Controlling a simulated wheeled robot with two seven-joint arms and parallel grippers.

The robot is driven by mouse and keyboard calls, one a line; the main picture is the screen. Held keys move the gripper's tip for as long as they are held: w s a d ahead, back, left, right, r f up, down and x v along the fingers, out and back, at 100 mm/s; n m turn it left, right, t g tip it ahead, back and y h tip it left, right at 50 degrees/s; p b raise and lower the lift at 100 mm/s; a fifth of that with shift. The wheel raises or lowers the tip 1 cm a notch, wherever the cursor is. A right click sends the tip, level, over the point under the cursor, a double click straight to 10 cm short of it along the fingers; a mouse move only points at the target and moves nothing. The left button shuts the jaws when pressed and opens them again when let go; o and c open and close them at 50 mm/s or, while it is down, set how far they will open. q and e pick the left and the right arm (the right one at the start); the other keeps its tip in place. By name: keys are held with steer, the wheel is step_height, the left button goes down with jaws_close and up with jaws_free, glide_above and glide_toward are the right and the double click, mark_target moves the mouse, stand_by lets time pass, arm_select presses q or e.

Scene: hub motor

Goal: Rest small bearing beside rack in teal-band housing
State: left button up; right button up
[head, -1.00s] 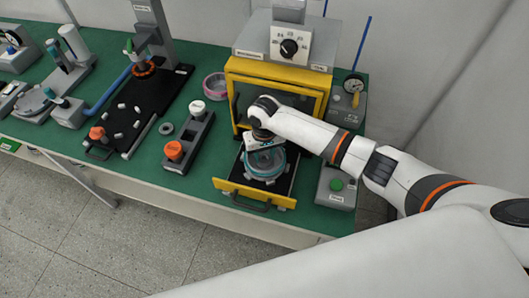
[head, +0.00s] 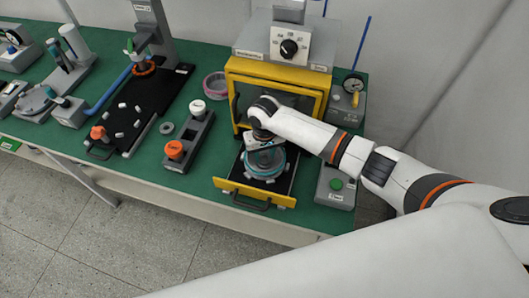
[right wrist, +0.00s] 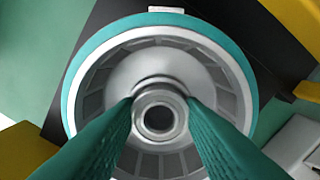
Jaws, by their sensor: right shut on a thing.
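The teal-band housing (head: 266,169) sits in the pulled-out drawer of the yellow-framed oven. In the right wrist view the housing (right wrist: 160,68) fills the middle, with a grey slotted interior inside its teal rim. My right gripper (head: 262,145) is directly above the housing, pointing down. Its teal fingers (right wrist: 160,112) are shut on a small metal ring, the small bearing (right wrist: 159,119), over the housing's centre. I cannot tell whether the bearing touches the housing. The rack (head: 193,133) carries a white and an orange piece. My left gripper is not in view.
A grey ring (head: 167,128) lies on the green table left of the rack. The yellow drawer front (head: 256,195) stands at the table's front edge. A box with a green button (head: 336,186) is close on the right. A pink dish (head: 215,84) is left of the oven.

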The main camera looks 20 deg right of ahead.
steer(key=shift+p, duration=0.3)
steer(key=shift+s+f, duration=0.1)
stand_by(0.5)
steer(key=o, duration=1.2)
steer(key=shift+a, duration=0.1)
step_height(320, 180, up, 12)
steer(key=shift+f+b, duration=0.1)
steer(key=shift+b, duration=0.6)
